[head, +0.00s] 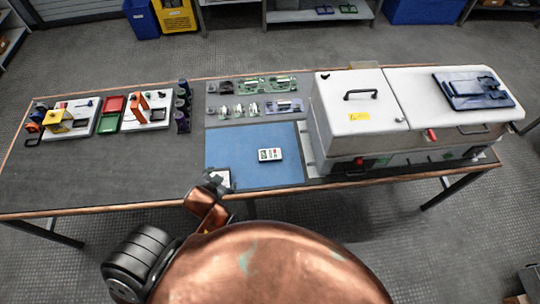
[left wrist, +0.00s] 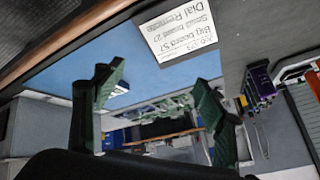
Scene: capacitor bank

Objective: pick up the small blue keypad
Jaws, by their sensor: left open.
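A small keypad-like device (head: 269,154) lies flat on the blue mat (head: 235,145). Its face looks pale with small dark and coloured keys; I cannot make out blue on its body. In the left wrist view a small pale object (left wrist: 118,89) on the mat is probably the same device, partly behind a finger. My left gripper (head: 216,182) is at the mat's front left corner, apart from the device. In the left wrist view its two fingers (left wrist: 160,88) are spread with nothing between them. My right gripper is not in view.
A white card with handwriting (left wrist: 178,28) lies at the mat's corner by my left gripper. Green circuit boards (head: 250,86) lie behind the mat. A large white machine (head: 345,125) stands to the right. The table's left front (head: 100,180) is clear.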

